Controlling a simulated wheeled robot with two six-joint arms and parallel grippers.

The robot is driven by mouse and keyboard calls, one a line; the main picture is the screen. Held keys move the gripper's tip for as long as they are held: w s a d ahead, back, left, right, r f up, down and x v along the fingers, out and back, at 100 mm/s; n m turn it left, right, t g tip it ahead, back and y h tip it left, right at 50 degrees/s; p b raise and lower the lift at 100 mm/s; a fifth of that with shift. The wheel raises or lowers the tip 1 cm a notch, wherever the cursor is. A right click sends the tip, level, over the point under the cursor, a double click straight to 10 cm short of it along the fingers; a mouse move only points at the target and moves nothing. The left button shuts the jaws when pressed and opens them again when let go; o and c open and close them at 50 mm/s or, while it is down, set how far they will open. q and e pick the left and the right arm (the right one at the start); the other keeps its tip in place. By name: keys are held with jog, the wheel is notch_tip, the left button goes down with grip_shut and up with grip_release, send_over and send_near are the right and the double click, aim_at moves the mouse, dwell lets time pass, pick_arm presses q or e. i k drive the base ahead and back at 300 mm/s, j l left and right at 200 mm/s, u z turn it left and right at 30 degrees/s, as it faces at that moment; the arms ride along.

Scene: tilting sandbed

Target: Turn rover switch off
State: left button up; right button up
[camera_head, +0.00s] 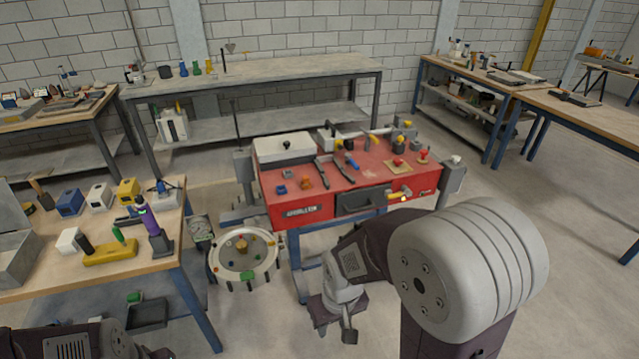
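I cannot make out a rover or label any one part as its switch. A red bench (345,185) stands at the centre with several small knobs and handles on top. A yellow lever (396,196) sticks out at its front right, with a bright spot at its end. My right gripper (335,327) hangs low in front of the bench, left of my large grey arm joint. Its fingers look apart, with nothing seen between them, and it touches no control. My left arm (75,345) shows at the bottom left edge; its fingers are not clear.
A round white tray (225,279) with small coloured pieces stands left of the bench. A wooden table (150,262) with blocks and tools is at the left. A long grey bench (300,70) is behind. The floor at the right is clear.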

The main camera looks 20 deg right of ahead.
aim_at(398, 161)
jog(key=z, duration=1.4)
